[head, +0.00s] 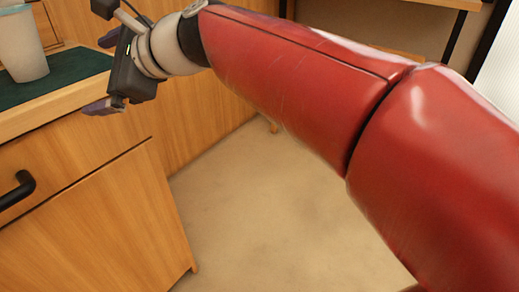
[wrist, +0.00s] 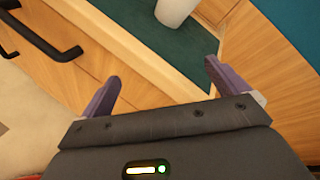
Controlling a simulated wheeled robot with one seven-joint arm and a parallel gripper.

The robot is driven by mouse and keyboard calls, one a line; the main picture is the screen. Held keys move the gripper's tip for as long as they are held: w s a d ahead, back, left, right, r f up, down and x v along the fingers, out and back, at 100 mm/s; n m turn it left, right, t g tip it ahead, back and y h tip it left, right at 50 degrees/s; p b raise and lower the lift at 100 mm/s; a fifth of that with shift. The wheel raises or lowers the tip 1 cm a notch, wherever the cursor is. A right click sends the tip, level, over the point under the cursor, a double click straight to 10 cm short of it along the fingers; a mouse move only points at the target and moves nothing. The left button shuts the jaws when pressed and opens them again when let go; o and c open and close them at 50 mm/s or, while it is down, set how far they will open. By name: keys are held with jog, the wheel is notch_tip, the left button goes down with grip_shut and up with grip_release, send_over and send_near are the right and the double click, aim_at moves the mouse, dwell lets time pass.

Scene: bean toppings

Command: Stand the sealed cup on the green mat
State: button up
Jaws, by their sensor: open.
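In the wrist view the cup (wrist: 175,10) shows only in part at the top edge, on the green mat (wrist: 190,52).
The wooden counter (head: 60,108) has its front edge close to my gripper. Below it is a cabinet with a black handle (head: 17,190). The beige floor (head: 260,215) is clear in the middle. A table (head: 425,3) stands at the back right.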

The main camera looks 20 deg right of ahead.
jog(key=s+d+f+n+g+h, duration=0.1)
jog(key=s+d+f+n+h, duration=0.4)
jog(key=s+d+f+n, duration=0.3)
jog(key=s+d+f+n+g+h, duration=0.2)
jog(key=s+d+f+n+h, duration=0.4)
jog(key=f, duration=1.1)
jog(key=s+d+n, duration=0.3)
jog(key=d+n, duration=0.1)
jog(key=d, duration=0.2)
jog(key=shift+s+g, duration=0.25)
jog(key=shift+g, duration=0.05)
